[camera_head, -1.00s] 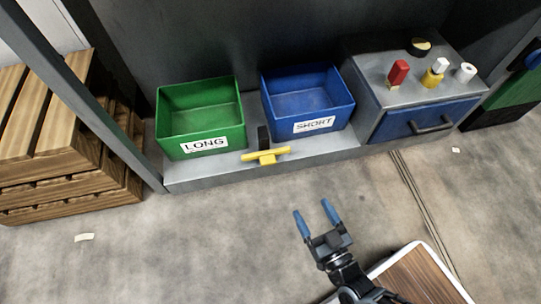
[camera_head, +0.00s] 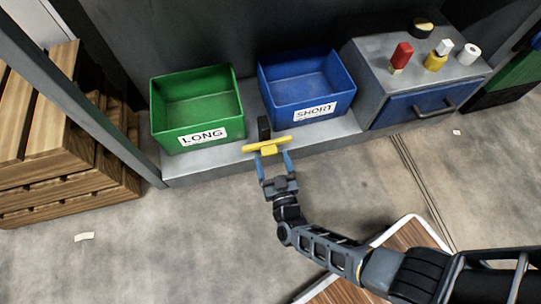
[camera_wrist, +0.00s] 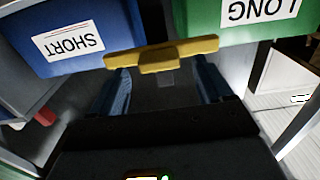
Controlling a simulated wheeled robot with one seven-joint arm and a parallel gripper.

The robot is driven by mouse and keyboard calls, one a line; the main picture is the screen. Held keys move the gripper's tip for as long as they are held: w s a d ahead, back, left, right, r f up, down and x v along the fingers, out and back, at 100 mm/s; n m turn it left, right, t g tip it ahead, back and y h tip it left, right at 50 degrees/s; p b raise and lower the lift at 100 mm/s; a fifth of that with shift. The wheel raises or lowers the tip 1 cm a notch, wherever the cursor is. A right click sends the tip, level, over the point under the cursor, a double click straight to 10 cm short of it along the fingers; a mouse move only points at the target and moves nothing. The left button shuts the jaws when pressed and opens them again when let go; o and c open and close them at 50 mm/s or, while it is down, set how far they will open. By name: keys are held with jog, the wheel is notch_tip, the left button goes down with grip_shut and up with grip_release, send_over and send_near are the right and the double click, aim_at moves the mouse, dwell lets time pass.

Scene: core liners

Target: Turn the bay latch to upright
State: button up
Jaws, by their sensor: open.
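The yellow bay latch (camera_head: 267,145) is a bar with a central hub on the front edge of the grey shelf, between the two bins. Its bar lies close to level, slightly tilted, with a black upright block (camera_head: 264,129) behind it. My gripper (camera_head: 273,161) is open at the latch, with one blue finger on each side of the hub, just below or at the bar. In the wrist view the latch (camera_wrist: 163,55) crosses the top of the gap between the blue fingers (camera_wrist: 163,88). Whether the fingers touch it, I cannot tell.
A green bin marked LONG (camera_head: 200,134) stands left of the latch and a blue bin marked SHORT (camera_head: 318,110) right. A grey cabinet with a blue drawer (camera_head: 420,106) stands further right. Wooden crates (camera_head: 60,170) are at left.

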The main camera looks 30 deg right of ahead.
aim_at(268, 149)
jog(key=shift+x, duration=1.2)
jog(key=c, duration=1.5)
grip_shut()
